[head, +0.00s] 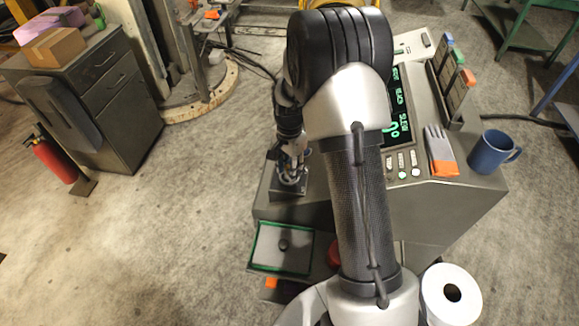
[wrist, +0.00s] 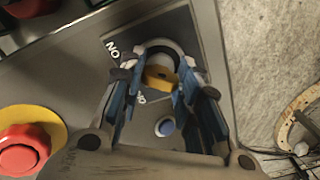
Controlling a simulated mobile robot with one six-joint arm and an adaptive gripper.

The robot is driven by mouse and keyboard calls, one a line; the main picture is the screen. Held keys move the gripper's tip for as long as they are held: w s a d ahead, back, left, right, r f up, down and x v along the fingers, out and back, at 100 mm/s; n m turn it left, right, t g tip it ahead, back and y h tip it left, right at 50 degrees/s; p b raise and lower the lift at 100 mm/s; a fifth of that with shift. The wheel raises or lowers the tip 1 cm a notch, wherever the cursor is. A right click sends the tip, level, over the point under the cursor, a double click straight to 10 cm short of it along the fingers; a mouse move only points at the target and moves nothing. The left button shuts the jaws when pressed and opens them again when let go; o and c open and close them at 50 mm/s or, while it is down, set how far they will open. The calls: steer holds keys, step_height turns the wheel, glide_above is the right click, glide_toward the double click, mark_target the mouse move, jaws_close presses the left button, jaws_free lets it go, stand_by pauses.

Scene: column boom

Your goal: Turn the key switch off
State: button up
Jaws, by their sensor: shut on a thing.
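The key switch has a yellow key (wrist: 161,79) in a round silver collar (wrist: 159,56) on a dark plate. My gripper (wrist: 158,84) is over the plate in the wrist view, its blue-padded fingers closed on the key. The label "ON" (wrist: 112,50) reads upside down beside the collar. A second label nearer my gripper is mostly hidden by a finger. In the head view my gripper (head: 291,164) reaches down to the plate (head: 287,191) at the console's left end; the key cannot be made out there.
A red emergency stop button (wrist: 20,152) on a yellow base and a small blue round part (wrist: 166,127) are near the switch. The console (head: 440,205) carries a lit screen (head: 401,112), gloves (head: 440,150) and a blue mug (head: 490,152).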

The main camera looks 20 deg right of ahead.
steer(key=shift+n, duration=0.4)
steer(key=n, duration=0.7)
steer(key=shift+n+p, duration=0.3)
steer(key=shift+p, duration=0.1)
steer(key=n, duration=0.3)
steer(key=shift+n, duration=2.2)
steer(key=o, duration=1.1)
